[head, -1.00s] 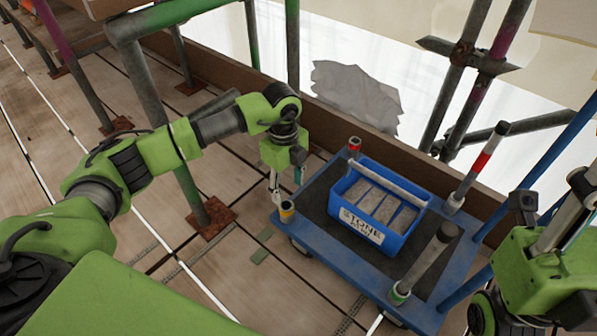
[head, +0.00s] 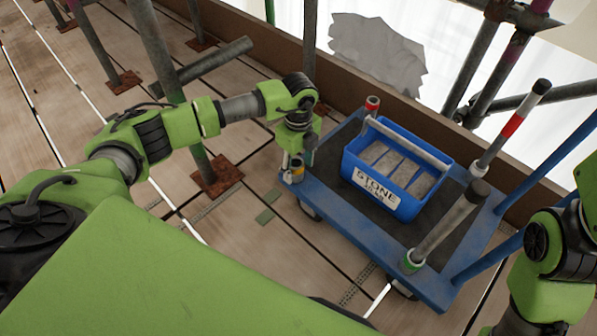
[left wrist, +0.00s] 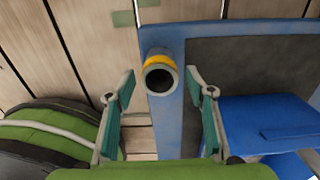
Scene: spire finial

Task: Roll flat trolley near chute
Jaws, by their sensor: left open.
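The flat trolley (head: 342,214) is blue with a dark deck and stands on the planks at the right of the head view. A blue tote (head: 402,206) marked "STONE", with grey blocks in it, stands on its deck. My left gripper (head: 292,168) is at the trolley's left corner. In the left wrist view its open fingers (left wrist: 160,90) stand either side of a short hollow post with a yellow band (left wrist: 158,76); a gap shows on both sides. My right arm shows at the right edge, but its gripper is out of view.
Longer posts (head: 445,228) rise from the trolley's right side. A brown toe board (head: 272,50) runs behind the trolley. The planks in front are clear.

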